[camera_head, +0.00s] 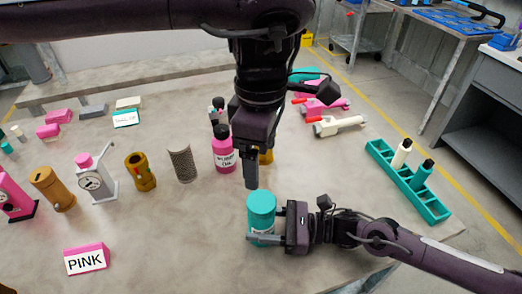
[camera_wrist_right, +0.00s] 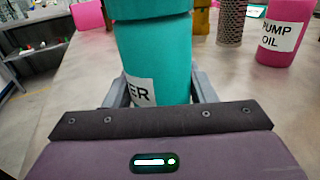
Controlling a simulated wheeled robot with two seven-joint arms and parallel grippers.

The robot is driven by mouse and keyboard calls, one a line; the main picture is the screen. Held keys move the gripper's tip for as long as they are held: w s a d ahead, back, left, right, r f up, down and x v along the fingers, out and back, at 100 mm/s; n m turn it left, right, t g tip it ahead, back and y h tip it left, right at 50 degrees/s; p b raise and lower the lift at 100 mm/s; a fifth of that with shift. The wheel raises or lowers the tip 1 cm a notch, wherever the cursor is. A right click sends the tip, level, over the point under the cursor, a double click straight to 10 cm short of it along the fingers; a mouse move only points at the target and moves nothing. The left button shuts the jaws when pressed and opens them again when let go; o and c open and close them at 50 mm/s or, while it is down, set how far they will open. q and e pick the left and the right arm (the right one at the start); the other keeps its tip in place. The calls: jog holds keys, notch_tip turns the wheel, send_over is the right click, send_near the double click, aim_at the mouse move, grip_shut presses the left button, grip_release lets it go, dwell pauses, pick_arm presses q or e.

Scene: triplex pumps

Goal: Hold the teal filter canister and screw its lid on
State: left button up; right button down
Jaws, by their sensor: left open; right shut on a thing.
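The teal filter canister (camera_head: 262,226) stands upright near the front edge of the table. My right gripper (camera_head: 264,239) is shut around its lower body from the right; in the right wrist view the canister (camera_wrist_right: 155,62) sits between the fingers, with part of a white label showing. A wider teal lid (camera_head: 261,201) sits on top of the canister; it also shows in the right wrist view (camera_wrist_right: 150,9). I cannot tell how tightly it is seated. My left gripper (camera_head: 251,182) is open, pointing down just above and behind the lid, apart from it.
A pink pump oil bottle (camera_head: 223,155) stands behind the left gripper. A grey mesh cylinder (camera_head: 182,164) and a brass part (camera_head: 141,172) stand to the left. A teal rack (camera_head: 408,182) holds bottles at the right. A PINK sign (camera_head: 86,260) stands front left.

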jog(key=c, duration=0.5)
grip_release()
jog(key=d, duration=0.2)
jog(key=d+b, duration=0.1)
jog(key=d, duration=0.1)
jog(key=d+b, duration=0.1)
jog(key=d, duration=0.2)
jog(key=shift+s+f, duration=0.1)
jog(key=shift+s, duration=0.2)
jog(key=shift+d, duration=0.4)
jog(key=shift+s, duration=0.1)
